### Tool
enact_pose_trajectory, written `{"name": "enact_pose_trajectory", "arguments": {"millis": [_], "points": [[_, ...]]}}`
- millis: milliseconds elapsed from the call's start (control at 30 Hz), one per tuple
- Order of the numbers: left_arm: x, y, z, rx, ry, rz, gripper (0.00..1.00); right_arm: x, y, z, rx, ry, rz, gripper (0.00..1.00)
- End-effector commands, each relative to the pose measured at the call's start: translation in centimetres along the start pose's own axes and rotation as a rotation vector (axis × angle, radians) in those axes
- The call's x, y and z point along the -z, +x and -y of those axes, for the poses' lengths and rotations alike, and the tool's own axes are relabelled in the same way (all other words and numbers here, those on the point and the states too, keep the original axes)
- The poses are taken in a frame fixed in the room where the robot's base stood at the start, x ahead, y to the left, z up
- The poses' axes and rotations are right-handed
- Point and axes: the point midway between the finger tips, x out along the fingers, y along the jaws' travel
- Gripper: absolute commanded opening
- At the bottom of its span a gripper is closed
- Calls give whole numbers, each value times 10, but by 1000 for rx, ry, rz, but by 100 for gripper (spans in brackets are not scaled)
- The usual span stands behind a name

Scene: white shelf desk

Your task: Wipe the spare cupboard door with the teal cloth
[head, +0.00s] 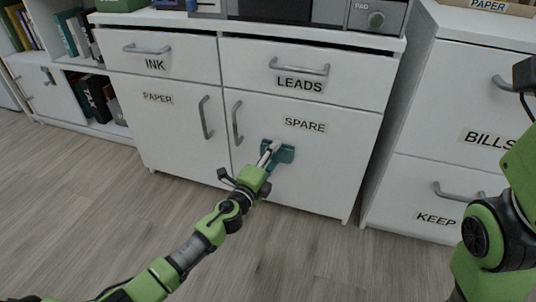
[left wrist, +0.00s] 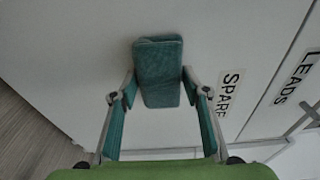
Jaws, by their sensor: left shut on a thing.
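The spare cupboard door (head: 330,165) is white, closed and labelled SPARE, at the lower right of the cabinet; it also fills much of the left wrist view (left wrist: 80,60). The teal cloth (head: 286,153) is a small folded pad against or very close to the door, below and left of the SPARE label. My left gripper (head: 268,150) is shut on the cloth. In the left wrist view the cloth (left wrist: 158,72) sits between the two fingertips. Only part of my right arm shows at the right edge of the head view; its jaws cannot be made out.
The PAPER door (head: 165,125) is closed to the left, with the INK drawer (head: 150,62) and LEADS drawer (head: 300,90) shut above. The SPARE door's handle (head: 237,122) sticks out near the cloth. A BILLS and KEEP cabinet (head: 430,150) stands right. The floor in front is clear.

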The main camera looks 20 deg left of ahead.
Motion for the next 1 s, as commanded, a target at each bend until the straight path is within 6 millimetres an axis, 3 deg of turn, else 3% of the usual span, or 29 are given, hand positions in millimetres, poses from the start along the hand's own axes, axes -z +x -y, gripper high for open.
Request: {"name": "enact_pose_trajectory", "arguments": {"millis": [1000], "points": [[63,7,5,4,-4,-5,25,-3,-3,0,-2,1,9,0]]}}
